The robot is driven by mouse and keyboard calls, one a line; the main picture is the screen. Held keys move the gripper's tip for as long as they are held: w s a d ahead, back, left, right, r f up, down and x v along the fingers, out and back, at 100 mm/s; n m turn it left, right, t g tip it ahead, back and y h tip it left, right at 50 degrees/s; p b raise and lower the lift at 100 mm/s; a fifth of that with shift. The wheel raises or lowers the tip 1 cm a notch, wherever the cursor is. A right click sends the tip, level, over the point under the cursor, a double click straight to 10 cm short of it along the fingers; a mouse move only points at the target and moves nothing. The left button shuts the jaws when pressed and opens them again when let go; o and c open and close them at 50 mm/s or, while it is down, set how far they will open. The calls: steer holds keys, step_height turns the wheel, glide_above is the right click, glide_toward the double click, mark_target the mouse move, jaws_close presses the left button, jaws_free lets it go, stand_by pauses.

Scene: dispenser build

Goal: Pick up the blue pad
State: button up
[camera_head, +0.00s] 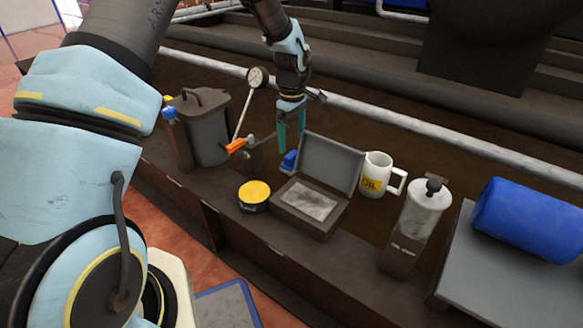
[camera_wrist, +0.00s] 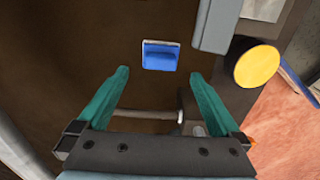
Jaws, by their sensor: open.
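The blue pad (camera_head: 289,160) lies on the dark surface just left of the open grey box in the head view. In the wrist view the blue pad (camera_wrist: 160,56) shows as a small blue block with a pale edge, ahead of the fingertips and between their lines. My gripper (camera_head: 291,130) points down close above the pad in the head view. In the wrist view its two teal fingers (camera_wrist: 160,78) stand wide apart with nothing between them. I cannot tell the exact height of the fingertips above the pad.
An open grey box (camera_head: 322,214) with a raised lid stands right of the pad. A yellow-topped tin (camera_head: 255,193), a white OIL mug (camera_head: 377,172), a dispenser (camera_head: 425,210) and a blue roll (camera_head: 530,218) stand nearby. A grey lidded can (camera_head: 207,130) and an orange-tipped item (camera_head: 236,145) stand left.

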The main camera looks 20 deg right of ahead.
mark_target(292, 154)
step_height(292, 154, down, 9)
steer(key=b, duration=0.3)
steer(key=shift+r, duration=0.15)
steer(key=shift+r, duration=0.1)
steer(key=c, duration=1.3)
step_height(292, 154, up, 10)
steer(key=p, duration=0.3)
steer(key=shift+c, duration=0.2)
